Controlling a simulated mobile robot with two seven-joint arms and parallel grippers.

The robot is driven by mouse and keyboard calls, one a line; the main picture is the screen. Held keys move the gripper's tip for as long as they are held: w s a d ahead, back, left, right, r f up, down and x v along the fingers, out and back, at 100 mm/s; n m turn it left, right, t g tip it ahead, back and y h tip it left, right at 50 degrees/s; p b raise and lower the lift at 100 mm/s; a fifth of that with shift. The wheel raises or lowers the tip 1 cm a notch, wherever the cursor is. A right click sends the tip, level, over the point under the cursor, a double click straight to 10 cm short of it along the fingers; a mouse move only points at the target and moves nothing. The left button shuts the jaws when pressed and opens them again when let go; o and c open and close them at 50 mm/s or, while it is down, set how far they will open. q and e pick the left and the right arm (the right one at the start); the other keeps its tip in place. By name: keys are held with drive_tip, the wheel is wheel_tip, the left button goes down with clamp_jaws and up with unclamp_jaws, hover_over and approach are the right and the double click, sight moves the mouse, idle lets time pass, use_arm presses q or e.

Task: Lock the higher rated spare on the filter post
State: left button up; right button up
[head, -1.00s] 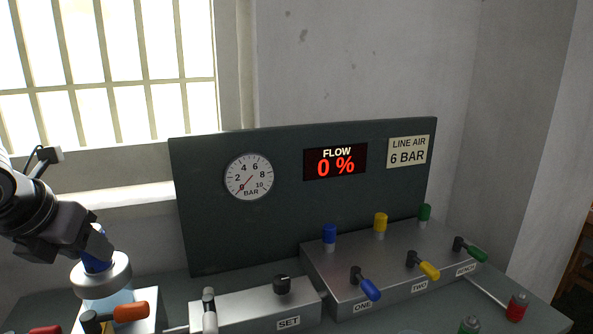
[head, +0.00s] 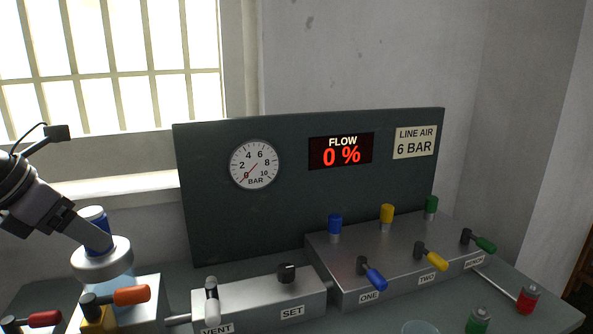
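A filter post with a pale grey collar (head: 101,262) over a clear bluish bowl (head: 113,288) stands at the left. A blue cartridge with a pale top (head: 93,212) stands up out of the collar. My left gripper (head: 92,236) reaches in from the left, with a finger across the front of this cartridge. The far finger is hidden, so I cannot tell if it grips. A green-and-silver piece (head: 478,320) and a red-and-silver piece (head: 528,299) stand at the lower right, perhaps the spares. I cannot read their ratings. My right gripper is not in view.
An orange lever (head: 132,295) and a red lever (head: 44,318) are near the post. The VENT and SET box (head: 262,296) and valve block (head: 395,262) stand before the panel (head: 220,220). Its gauge (head: 255,165) reads near 0; flow shows 0 %. A clear cup rim (head: 420,327) shows at the bottom.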

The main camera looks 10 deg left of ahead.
use_arm(q)
drive_tip(key=shift+m, duration=0.3)
drive_tip(key=shift+o, duration=1)
drive_tip(key=o, duration=0.4)
drive_tip(key=shift+a+r, duration=0.1)
